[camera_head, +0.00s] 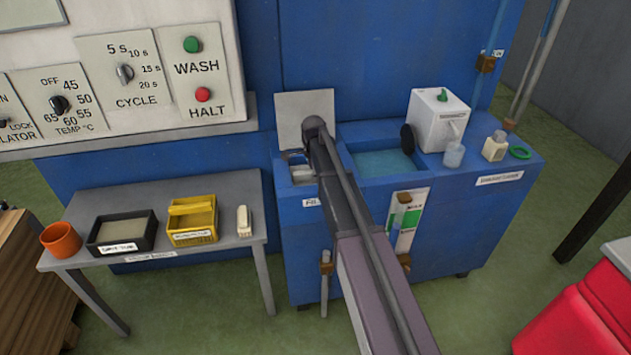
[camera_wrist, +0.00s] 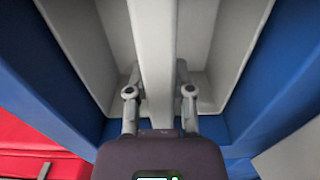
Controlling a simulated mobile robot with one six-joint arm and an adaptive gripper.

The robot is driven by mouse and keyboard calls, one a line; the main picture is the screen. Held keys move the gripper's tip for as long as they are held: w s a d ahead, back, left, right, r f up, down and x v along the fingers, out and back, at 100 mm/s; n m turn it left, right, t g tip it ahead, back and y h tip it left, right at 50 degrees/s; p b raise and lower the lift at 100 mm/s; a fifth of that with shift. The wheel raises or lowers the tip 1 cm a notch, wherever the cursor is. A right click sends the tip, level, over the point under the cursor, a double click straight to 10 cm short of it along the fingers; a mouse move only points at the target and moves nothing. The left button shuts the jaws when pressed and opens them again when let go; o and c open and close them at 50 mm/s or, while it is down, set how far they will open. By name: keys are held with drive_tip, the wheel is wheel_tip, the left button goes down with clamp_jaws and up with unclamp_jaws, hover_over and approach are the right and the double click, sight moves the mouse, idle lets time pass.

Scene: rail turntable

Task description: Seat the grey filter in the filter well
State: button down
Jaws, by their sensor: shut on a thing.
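The grey filter (camera_wrist: 153,35) shows in the wrist view as a pale upright bar between my fingers, with grey surfaces on both sides. My gripper (camera_wrist: 159,78) is shut on this bar, one finger on each side. In the head view, the filter well (camera_head: 302,173) is an opening in the blue cabinet under a raised grey lid (camera_head: 303,108). My arm reaches over it from the front and hides my fingertips and much of the well. Blue cabinet edges flank the grey surfaces in the wrist view. I cannot tell how deep the filter sits.
A blue-green basin (camera_head: 385,163) lies right of the well. A white jug (camera_head: 438,120), a clear cup (camera_head: 454,155) and a small bottle (camera_head: 495,146) stand beyond it. The left side table (camera_head: 150,240) holds an orange pot (camera_head: 61,240), a black tray (camera_head: 120,233) and a yellow basket (camera_head: 192,220).

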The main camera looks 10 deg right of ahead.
drive_tip(key=shift+f, duration=0.4)
drive_tip(key=c, duration=0.5)
unclamp_jaws()
drive_tip(key=shift+r, duration=0.1)
drive_tip(key=shift+r, duration=0.15)
wheel_tip(320, 180, up, 12)
drive_tip(key=p, duration=1.2)
idle(0.4)
drive_tip(key=shift+s, duration=0.5)
drive_tip(key=s+n, duration=1.8)
drive_tip(key=s, duration=1)
drive_tip(key=shift+d, duration=0.25)
